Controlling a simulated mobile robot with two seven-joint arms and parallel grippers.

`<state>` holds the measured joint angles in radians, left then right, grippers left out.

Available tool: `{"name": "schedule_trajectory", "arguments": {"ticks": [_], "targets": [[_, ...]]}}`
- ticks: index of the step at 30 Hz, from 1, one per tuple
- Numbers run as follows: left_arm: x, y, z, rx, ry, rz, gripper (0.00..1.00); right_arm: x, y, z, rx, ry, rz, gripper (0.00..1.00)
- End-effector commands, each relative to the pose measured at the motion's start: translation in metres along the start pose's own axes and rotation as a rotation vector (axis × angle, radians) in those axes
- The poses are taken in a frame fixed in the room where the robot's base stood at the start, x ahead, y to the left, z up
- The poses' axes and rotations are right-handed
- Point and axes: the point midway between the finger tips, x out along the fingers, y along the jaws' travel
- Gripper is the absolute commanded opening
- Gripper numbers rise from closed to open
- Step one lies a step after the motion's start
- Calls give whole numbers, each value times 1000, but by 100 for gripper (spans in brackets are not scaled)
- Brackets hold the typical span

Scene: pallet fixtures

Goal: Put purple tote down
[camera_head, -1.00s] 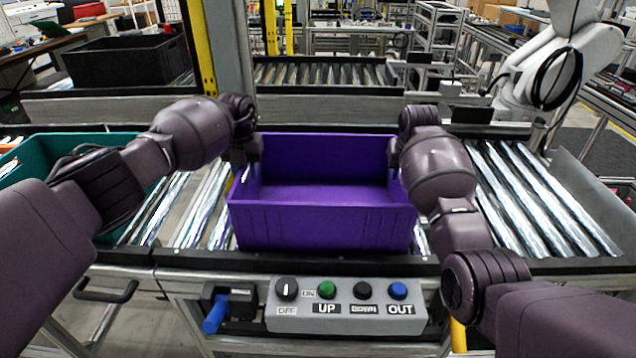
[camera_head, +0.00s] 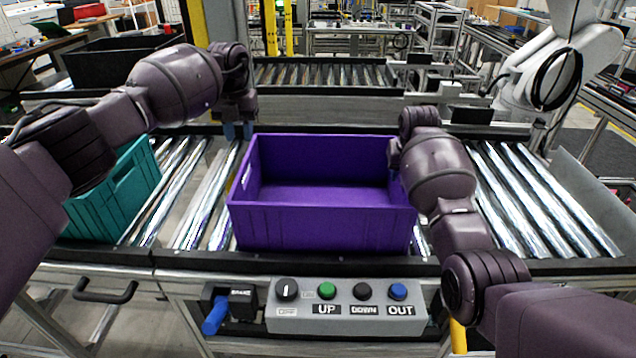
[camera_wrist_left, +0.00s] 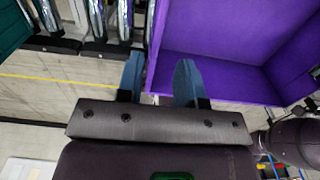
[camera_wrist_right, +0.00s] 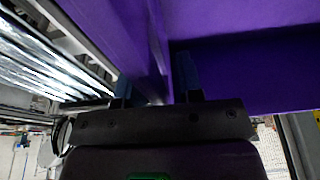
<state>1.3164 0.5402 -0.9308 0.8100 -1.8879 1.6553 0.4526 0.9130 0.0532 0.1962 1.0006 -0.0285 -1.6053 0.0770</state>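The purple tote (camera_head: 320,228) is upright and empty on the roller conveyor, behind the control panel. My left gripper (camera_head: 238,130) is open and empty, raised at the tote's far left corner. In the left wrist view its spread fingers (camera_wrist_left: 159,80) show with the tote (camera_wrist_left: 220,45) below and to the right. My right gripper (camera_wrist_right: 155,82) is at the tote's right wall. In the right wrist view its fingers are spread apart, with the wall (camera_wrist_right: 152,40) running between them. In the head view the right fingertips are mostly hidden by the arm.
A teal tote (camera_head: 112,195) stands on the conveyor to the left. Bare rollers (camera_head: 535,200) lie to the right. A control panel (camera_head: 346,305) with knob and buttons is at the front. A black tote (camera_head: 110,62) is at the back left.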

Motion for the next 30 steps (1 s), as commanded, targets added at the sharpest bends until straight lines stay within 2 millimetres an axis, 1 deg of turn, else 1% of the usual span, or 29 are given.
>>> {"name": "schedule_trajectory", "arguments": {"ticks": [3,8,11,21,25,30], "targets": [[-8,0,0,1,-1,0,34,0,0,0,0,0,0,34],[-10,0,0,1,0,0,34,-9,0,-1,0,3,0,34],[-10,0,0,1,0,0,34,-22,0,-1,0,4,0,34],[-10,0,0,0,0,0,34,-87,0,-1,0,3,0,34],[-10,0,0,0,0,0,34,-105,0,0,0,3,0,34],[-10,0,0,0,0,0,34,-118,0,0,0,1,0,34]]}}
